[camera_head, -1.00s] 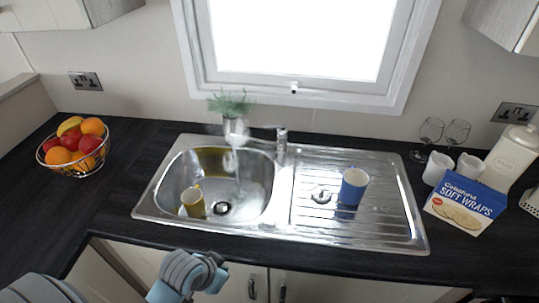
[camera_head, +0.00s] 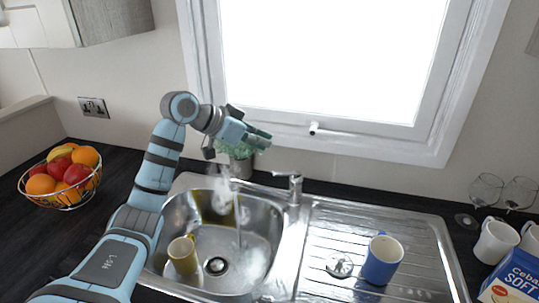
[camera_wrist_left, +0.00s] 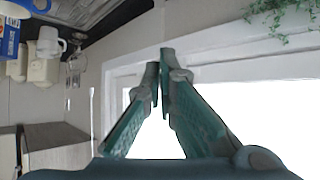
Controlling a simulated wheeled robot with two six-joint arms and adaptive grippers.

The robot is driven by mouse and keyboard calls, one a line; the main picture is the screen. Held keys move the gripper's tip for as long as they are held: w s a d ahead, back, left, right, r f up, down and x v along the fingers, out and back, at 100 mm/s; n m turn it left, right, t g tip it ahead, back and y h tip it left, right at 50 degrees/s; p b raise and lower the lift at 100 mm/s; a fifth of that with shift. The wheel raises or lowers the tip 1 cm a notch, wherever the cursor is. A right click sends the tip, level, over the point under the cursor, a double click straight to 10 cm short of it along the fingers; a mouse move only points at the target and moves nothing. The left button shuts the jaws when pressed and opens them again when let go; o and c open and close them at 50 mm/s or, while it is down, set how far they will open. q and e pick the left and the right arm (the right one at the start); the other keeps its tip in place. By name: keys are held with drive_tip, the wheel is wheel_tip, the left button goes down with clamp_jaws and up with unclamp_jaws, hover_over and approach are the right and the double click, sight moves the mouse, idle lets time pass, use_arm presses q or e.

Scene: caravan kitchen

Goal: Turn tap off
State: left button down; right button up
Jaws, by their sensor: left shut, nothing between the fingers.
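The metal tap (camera_head: 293,186) stands at the back of the sink, between the basin and the drainer. Its spout reaches left over the basin, and water (camera_head: 238,225) runs down from it into the sink basin (camera_head: 258,262). My left gripper (camera_head: 262,139) is raised in front of the window, above and to the left of the tap and apart from it. Its green fingers also show in the left wrist view (camera_wrist_left: 166,62), shut with nothing between them. The tap does not show clearly in the left wrist view. My right gripper is not in view.
A yellow mug (camera_head: 183,256) is in the basin. A blue mug (camera_head: 382,260) stands on the drainer (camera_head: 425,240). A potted plant (camera_head: 240,165) is behind the basin, close below my left gripper. A fruit basket (camera_head: 62,180) is at left; wine glasses (camera_head: 486,190) are at right.

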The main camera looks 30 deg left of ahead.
sight(278, 173)
use_arm(q)
drive_tip(key=x, duration=0.3)
drive_tip(key=d+x, duration=0.1)
drive_tip(key=x, duration=0.2)
drive_tip(key=shift+w+d+p, duration=0.1)
drive_tip(key=shift+p, duration=0.2)
drive_tip(key=f, duration=0.4)
drive_tip(key=shift+w+a, duration=0.1)
drive_tip(key=shift+a, duration=0.15)
drive_tip(key=shift+s+a+f, duration=0.15)
drive_tip(key=shift+s+f, duration=0.05)
drive_tip(key=shift+s, duration=0.3)
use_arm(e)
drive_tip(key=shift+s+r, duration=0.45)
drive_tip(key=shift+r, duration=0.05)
use_arm(q)
drive_tip(key=shift+w, duration=0.15)
